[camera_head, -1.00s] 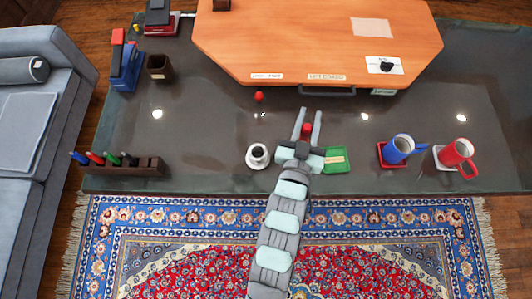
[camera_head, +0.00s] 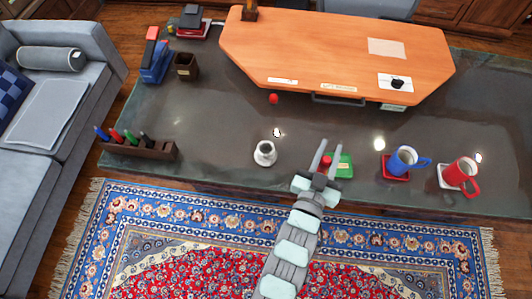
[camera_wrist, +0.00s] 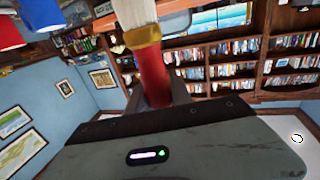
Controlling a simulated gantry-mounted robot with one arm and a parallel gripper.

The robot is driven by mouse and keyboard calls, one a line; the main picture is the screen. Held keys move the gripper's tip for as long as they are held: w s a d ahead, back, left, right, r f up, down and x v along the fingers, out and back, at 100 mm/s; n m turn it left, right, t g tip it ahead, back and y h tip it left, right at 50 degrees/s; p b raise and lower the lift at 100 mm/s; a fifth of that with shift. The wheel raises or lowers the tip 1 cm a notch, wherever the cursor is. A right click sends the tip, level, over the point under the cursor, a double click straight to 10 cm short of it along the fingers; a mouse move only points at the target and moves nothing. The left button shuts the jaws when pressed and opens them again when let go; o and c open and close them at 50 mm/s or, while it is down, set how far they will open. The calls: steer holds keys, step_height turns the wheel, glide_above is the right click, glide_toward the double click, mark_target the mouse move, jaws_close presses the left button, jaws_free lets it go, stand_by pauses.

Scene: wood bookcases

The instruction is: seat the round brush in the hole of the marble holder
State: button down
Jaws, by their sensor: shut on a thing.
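The marble holder (camera_head: 265,147) is a small round whitish piece with a dark hole, standing on the dark counter left of my gripper. The brush's red handle (camera_head: 325,161) shows between the fingers. In the wrist view the brush (camera_wrist: 150,72) has a red handle, a gold ferrule and pale bristles, whose far end is cut off by the frame. The fingers hide part of the handle.
A blue mug (camera_head: 402,160) and a red mug (camera_head: 460,173) stand further right. A marker rack (camera_head: 140,149) is at left. A red ball (camera_head: 273,98) lies behind the holder. Counter between holder and gripper is clear.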

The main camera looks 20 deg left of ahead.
steer(key=w+a+r+n+y+b, duration=0.2)
steer(key=w+a+r+y+b, duration=0.15)
steer(key=a, duration=0.65)
steer(key=w+a+r+n+y+b, duration=0.1)
steer(key=w+a+r+y+b, duration=0.3)
steer(key=a, duration=0.6)
steer(key=f, duration=0.6)
steer(key=s+f+h+b, duration=0.1)
steer(key=f, duration=0.4)
steer(key=f+h, duration=0.1)
steer(key=f, duration=0.5)
steer(key=shift+s+d+f+g, duration=0.2)
steer(key=shift+f+g, duration=0.15)
steer(key=shift+g, duration=0.05)
steer(key=shift+f, duration=0.15)
steer(key=c, duration=1.1)
jaws_free()
steer(key=shift+f, duration=0.1)
steer(key=shift+c, duration=0.2)
